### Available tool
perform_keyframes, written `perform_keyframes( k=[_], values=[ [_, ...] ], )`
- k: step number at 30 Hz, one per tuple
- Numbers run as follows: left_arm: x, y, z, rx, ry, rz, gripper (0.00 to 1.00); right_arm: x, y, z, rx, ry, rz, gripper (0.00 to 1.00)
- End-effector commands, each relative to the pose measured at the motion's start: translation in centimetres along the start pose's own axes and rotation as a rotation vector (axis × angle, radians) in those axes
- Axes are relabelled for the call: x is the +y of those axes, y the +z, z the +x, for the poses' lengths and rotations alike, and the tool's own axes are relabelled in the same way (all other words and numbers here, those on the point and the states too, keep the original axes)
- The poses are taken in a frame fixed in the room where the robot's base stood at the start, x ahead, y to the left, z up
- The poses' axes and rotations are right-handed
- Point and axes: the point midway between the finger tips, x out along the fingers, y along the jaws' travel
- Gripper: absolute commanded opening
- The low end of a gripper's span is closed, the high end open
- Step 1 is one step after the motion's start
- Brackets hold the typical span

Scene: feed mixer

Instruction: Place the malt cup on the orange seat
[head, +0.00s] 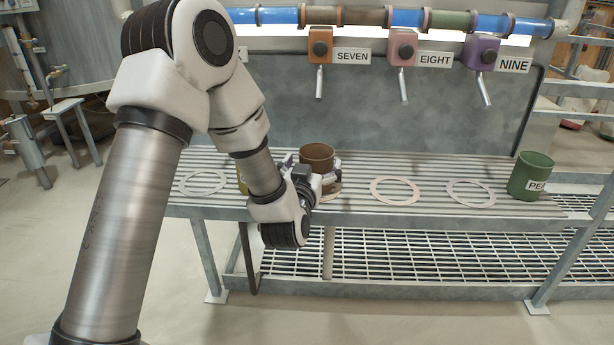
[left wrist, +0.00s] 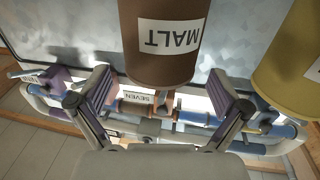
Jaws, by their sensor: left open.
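The malt cup (head: 317,153) is a brown cylinder. It stands upright among my left gripper's fingers on the slatted bench. A tan-orange ring seat (head: 332,190) shows partly below the cup, under the SEVEN dispenser. The gripper hides the cup's base, so I cannot tell whether it rests fully on that seat. My right gripper is out of view.
A pink ring seat (head: 395,191) and a pale lilac one (head: 471,194) lie empty to the right, a pale one (head: 203,183) to the left. A green cup (head: 531,177) stands at the right end. A yellow cup (left wrist: 290,60) is close beside my gripper. Dispenser spouts hang above.

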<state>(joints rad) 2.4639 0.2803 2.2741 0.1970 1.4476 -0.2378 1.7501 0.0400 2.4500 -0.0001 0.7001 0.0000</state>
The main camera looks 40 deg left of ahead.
Motion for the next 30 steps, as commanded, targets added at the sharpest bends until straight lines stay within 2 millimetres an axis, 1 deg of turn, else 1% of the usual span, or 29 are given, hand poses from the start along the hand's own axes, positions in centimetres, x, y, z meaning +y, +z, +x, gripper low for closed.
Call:
perform_keyframes(
  k=[1,5,6,9,12,14,16,17,19,20,21,23,24,26,27,28,30],
  values=[
    [0.1,0.1,-1.5,-0.003,0.003,0.004,1.0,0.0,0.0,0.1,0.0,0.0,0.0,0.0],
    [0.1,0.1,-5.4,-0.003,0.003,0.006,1.0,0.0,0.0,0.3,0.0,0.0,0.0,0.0],
    [0.0,-0.9,-5.7,-0.007,-0.001,0.007,1.0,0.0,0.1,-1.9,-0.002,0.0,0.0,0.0],
    [0.0,-0.8,-6.7,-0.007,-0.003,0.006,1.0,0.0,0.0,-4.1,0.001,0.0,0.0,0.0],
    [0.0,-0.6,-7.5,-0.004,-0.001,0.005,1.0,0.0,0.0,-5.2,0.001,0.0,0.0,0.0],
    [0.0,-0.4,-7.9,-0.003,0.0,0.004,1.0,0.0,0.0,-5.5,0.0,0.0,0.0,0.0],
    [0.1,0.4,-8.1,-0.022,0.006,0.005,1.0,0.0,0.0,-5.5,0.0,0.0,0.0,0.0],
    [0.3,1.3,-8.2,-0.046,0.012,0.008,1.0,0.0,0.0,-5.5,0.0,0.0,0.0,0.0],
    [0.8,4.9,-8.8,-0.159,0.038,0.022,1.0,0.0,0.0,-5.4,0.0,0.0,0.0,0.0],
    [1.1,7.2,-9.4,-0.231,0.056,0.031,1.0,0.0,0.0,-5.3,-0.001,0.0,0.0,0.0],
    [1.5,10.7,-10.5,-0.349,0.082,0.048,1.0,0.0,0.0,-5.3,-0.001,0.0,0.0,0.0],
    [1.9,16.6,-13.3,-0.559,0.124,0.078,1.0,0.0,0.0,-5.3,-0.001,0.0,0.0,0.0],
    [2.0,20.4,-15.9,-0.711,0.152,0.101,1.0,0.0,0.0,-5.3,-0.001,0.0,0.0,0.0],
    [1.8,25.5,-20.4,-0.934,0.188,0.138,1.0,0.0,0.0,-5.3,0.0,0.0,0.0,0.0],
    [1.4,28.2,-23.7,-1.073,0.209,0.165,1.0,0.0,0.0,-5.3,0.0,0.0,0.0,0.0],
    [1.1,29.9,-26.0,-1.17,0.223,0.184,1.0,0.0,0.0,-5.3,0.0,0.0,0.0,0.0],
    [0.2,32.4,-30.9,-1.359,0.246,0.223,1.0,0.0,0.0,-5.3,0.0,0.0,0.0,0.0]
  ],
)
